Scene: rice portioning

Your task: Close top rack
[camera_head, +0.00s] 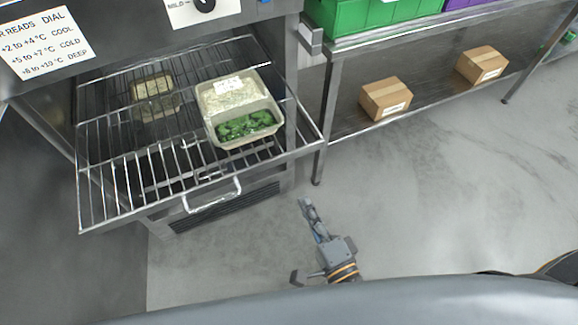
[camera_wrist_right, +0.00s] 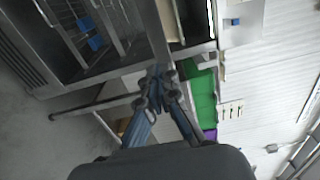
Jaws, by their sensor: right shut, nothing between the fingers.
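The top wire rack (camera_head: 105,211) is pulled out of the steel cabinet, and its front edge sticks out well past the opening. A metal handle (camera_head: 213,197) is at its front. A two-part tray (camera_head: 252,144) with white rice and green vegetables sits on the right side of the rack. My right gripper (camera_head: 307,205) is shut and empty, in front and to the right of the handle, apart from it. In the right wrist view, its closed fingers (camera_wrist_right: 158,82) point toward the cabinet. My left gripper is out of view.
A smaller tray (camera_head: 153,86) shows behind wires at the back left; its level is unclear. A steel shelf unit (camera_head: 337,134) stands right of the cabinet, with cardboard boxes (camera_head: 386,98) below and green bins (camera_head: 335,18) above. The floor in front is clear.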

